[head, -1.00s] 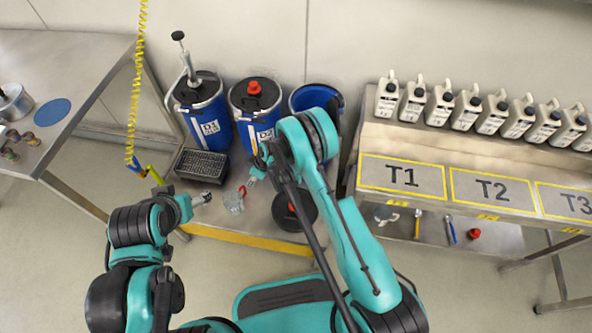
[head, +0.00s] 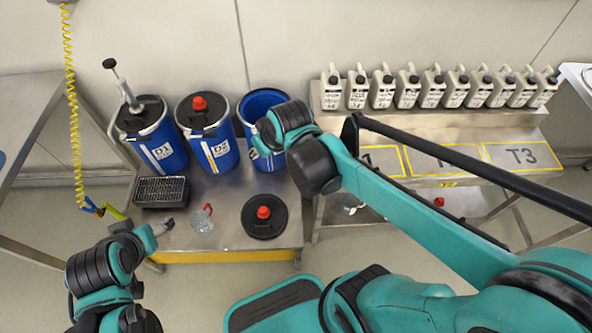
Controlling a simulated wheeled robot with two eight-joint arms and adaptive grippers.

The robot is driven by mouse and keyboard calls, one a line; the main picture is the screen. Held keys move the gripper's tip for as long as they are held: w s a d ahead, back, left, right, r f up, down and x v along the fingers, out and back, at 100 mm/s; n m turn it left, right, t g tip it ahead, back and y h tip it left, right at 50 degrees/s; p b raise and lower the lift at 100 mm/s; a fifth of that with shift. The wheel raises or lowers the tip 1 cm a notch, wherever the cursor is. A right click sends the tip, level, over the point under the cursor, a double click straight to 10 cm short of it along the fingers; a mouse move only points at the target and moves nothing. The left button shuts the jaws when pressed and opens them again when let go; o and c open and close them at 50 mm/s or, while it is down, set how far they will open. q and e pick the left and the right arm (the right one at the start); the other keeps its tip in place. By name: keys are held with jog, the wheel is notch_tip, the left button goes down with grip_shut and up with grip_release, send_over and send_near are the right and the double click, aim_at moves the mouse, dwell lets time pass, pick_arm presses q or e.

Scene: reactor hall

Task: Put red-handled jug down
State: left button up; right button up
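The clear jug (head: 202,222) with a red handle stands on the low steel table (head: 222,186), in front of the blue drums. Nothing holds it. My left gripper (head: 164,226) is just left of the jug, apart from it; its fingers are too small to judge. My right arm reaches in from the right, with its wrist in front of the open blue drum. My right gripper (head: 262,146) is mostly hidden by the wrist, well above and to the right of the jug, and its fingers are not clear.
A black lid with a red cap (head: 264,216) lies right of the jug. A black grated tray (head: 161,192) is behind left. Drums D1 (head: 152,132) and D2 (head: 207,132) and an open drum (head: 264,99) line the back. Pale canisters (head: 407,88) fill the right shelf.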

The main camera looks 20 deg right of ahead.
jog(key=s+d+m+t+h, duration=0.1)
jog(key=s+d+m, duration=0.2)
jog(key=s, duration=0.7)
jog(key=shift+s+d+r, duration=0.2)
jog(key=shift+d+r, duration=0.1)
jog(key=shift+d, duration=0.45)
